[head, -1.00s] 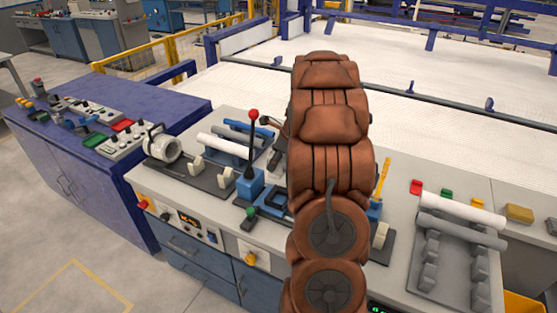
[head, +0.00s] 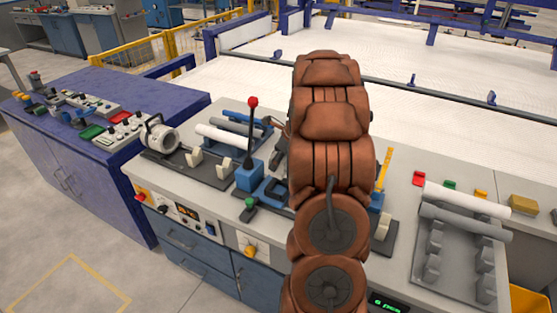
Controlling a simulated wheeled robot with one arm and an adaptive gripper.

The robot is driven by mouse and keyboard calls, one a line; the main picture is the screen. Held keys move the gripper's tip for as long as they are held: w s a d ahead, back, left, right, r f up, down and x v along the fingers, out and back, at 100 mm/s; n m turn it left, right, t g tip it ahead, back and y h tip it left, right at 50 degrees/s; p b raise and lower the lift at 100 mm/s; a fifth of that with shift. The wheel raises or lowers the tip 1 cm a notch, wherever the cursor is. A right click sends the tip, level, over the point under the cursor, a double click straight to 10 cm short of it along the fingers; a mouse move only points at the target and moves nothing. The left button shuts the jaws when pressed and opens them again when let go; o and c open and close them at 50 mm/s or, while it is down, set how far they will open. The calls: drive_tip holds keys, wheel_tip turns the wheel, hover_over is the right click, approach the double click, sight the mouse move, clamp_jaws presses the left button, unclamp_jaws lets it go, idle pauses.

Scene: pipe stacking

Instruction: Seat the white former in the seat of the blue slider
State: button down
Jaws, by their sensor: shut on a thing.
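My own brown arm fills the middle of the head view and hides my gripper, anything in its jaws and the bench behind it. I cannot make out the white former with certainty. A white cylinder (head: 222,138) lies on a dark rack left of my arm.
A blue-based lever with a red knob (head: 253,102) stands upright left of the blue part. A round metal clamp (head: 161,136) sits further left. A yellow upright strip (head: 383,168) stands right of my arm. White and grey pipes (head: 463,202) lie on a grey rack at right.

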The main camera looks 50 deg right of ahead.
drive_tip(key=shift+f+b, duration=2)
drive_tip(key=shift+f, duration=0.5)
drive_tip(key=shift+f+p, duration=0.3)
drive_tip(key=shift+f, duration=1.4)
drive_tip(key=shift+c, duration=1.6)
unclamp_jaws()
drive_tip(key=shift+r, duration=0.1)
drive_tip(key=v, duration=1.1)
drive_tip(key=shift+s+d+r, duration=0.1)
drive_tip(key=shift+s+r, duration=0.15)
drive_tip(key=shift+r, duration=0.1)
